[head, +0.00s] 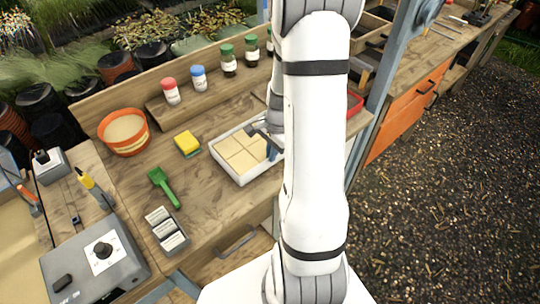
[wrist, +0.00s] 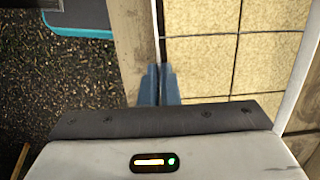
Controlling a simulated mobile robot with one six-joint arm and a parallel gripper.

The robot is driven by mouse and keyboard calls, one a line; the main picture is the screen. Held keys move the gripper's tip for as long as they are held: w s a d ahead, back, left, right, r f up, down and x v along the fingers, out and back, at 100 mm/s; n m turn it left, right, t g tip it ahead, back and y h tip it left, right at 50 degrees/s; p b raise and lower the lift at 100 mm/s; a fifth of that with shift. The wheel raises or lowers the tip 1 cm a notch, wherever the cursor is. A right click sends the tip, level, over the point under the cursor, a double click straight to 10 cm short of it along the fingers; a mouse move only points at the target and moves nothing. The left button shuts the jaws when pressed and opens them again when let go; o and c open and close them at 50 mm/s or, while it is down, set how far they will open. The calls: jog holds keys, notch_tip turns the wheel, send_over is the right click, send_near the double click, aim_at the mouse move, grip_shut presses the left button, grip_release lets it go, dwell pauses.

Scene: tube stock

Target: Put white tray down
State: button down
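The white tray (head: 244,181) is at the middle of the wooden bench in the head view, level, with several square tan blocks (head: 241,153) in it. My gripper (head: 268,141) is at its right side, partly hidden by my arm. In the wrist view the two blue-grey fingertips (wrist: 159,84) are close together on the tray's thin wall (wrist: 157,35), shut on it. The tan blocks lie right of the fingers there. I cannot tell whether the tray touches the bench top or is slightly above it.
A yellow sponge (head: 187,144), green scoop (head: 164,187) and orange pot (head: 125,132) are left of the tray. A label holder (head: 166,230) stands near the front. Red-capped (head: 170,92) and blue-capped (head: 199,79) bottles stand on the rear shelf. Bare bench (head: 215,205) lies in front.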

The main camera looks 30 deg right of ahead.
jog(key=shift+f, duration=1)
jog(key=shift+f, duration=0.1)
jog(key=c, duration=2.1)
grip_release()
jog(key=shift+f, duration=0.1)
jog(key=shift+c, duration=0.2)
jog(key=o, duration=0.5)
jog(key=shift+c, duration=0.2)
